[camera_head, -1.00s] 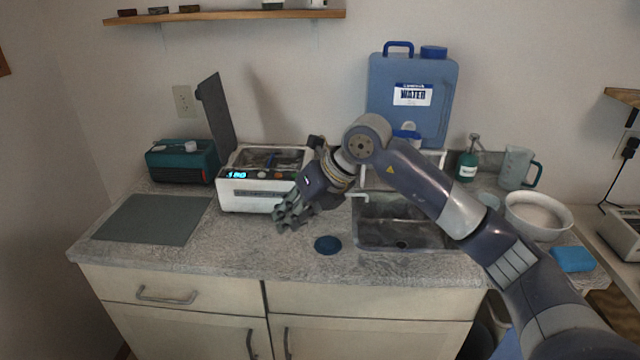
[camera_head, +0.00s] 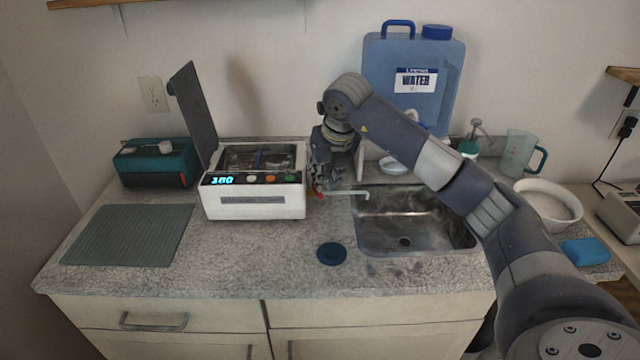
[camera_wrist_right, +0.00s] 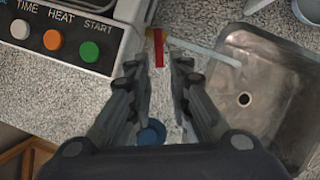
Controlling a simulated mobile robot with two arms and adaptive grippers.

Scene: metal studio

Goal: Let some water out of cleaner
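The cleaner (camera_head: 254,200) is a white box with a lit display, coloured buttons and a raised dark lid (camera_head: 193,110). It stands left of the sink. A red valve handle (camera_wrist_right: 158,48) sits by its right side, on a pale drain pipe (camera_wrist_right: 208,52) that reaches over the sink's edge. My right gripper (camera_head: 322,180) is beside the cleaner's right side, above the red handle. In the right wrist view its fingers (camera_wrist_right: 156,70) are apart, with the handle ahead between the tips and nothing held. My left gripper is not in view.
The metal sink (camera_head: 450,243) lies right of the pipe. A blue round lid (camera_head: 331,254) lies on the counter in front. A water jug (camera_head: 385,75) stands behind. A grey mat (camera_head: 130,235) and teal box (camera_head: 155,160) are at left. A white bowl (camera_head: 545,205) is at right.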

